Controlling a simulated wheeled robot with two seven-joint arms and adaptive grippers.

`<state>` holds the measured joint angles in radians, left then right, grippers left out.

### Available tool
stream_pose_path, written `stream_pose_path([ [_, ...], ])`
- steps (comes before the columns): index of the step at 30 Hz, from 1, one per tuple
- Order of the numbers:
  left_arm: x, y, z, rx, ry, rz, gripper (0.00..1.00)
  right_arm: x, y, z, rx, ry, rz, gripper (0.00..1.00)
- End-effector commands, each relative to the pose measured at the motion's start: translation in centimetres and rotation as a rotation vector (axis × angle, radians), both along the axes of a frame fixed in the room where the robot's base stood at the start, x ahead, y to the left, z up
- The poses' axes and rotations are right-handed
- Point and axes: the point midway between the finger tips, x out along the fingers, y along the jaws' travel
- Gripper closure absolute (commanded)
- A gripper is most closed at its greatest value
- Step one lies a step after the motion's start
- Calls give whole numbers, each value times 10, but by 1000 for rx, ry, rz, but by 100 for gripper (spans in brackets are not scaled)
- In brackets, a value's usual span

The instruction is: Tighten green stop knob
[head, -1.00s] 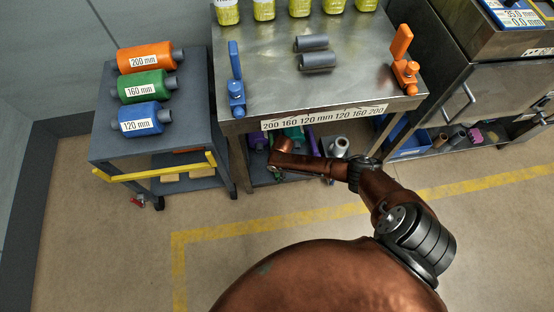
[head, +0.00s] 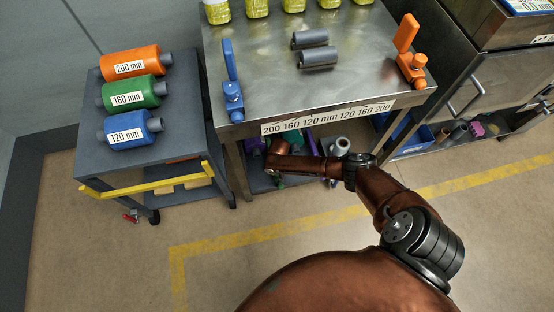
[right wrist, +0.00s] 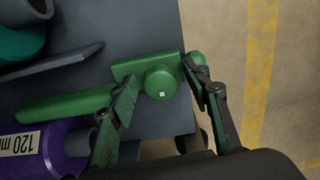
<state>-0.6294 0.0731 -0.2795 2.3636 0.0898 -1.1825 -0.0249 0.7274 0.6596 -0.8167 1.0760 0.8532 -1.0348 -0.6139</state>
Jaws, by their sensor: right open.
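The green stop (right wrist: 65,105) is a long green bar with a block and a round green knob (right wrist: 162,82) at its end, in the right wrist view. It lies on a dark grey shelf near the shelf's edge. My right gripper (right wrist: 160,76) is open, with one finger on each side of the knob. I cannot tell whether either finger touches it. In the head view my right arm (head: 375,185) reaches to the lower shelf under the steel table, where its gripper is hard to make out. My left gripper is not in view.
A purple roller (right wrist: 62,150) labelled 120 mm lies close beside the green bar. The steel table (head: 270,100) above carries a blue stop (head: 232,90), an orange stop (head: 411,65) and grey rollers (head: 317,57). A cart (head: 90,165) with labelled rollers stands at left.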

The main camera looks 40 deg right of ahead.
Motion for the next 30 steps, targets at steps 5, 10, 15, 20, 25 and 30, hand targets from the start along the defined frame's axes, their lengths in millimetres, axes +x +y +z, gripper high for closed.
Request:
stream_pose_path([
  [5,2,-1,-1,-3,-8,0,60,0,0,-1,0,-1,0,56],
  [10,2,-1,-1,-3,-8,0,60,0,0,-1,0,-1,0,59],
  [15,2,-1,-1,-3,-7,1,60,0,0,-1,1,0,0,70],
  [20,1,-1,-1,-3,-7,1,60,0,0,-1,1,0,0,81],
  [25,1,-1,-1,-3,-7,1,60,0,0,-1,0,0,0,93],
  [30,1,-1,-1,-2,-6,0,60,0,1,-1,0,0,-1,98],
])
